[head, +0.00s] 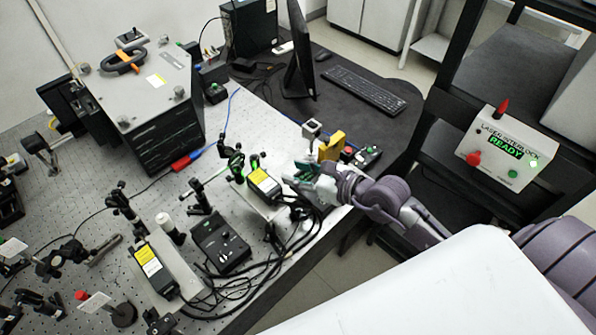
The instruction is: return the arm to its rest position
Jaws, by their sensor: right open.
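My right arm reaches in from the right over the near edge of the optical table (263,112). My right gripper (300,172) is open, low over the table, close to a laser module with a yellow label (263,182). A yellow block (332,146) stands just behind the gripper. I cannot tell whether the fingers touch anything there. My left gripper does not show.
A laser interlock box (506,148) reading READY is at the right on a black frame. A black control box (221,244) and loose cables lie left of the gripper. A monitor (298,50) and keyboard (364,90) are on the dark desk behind.

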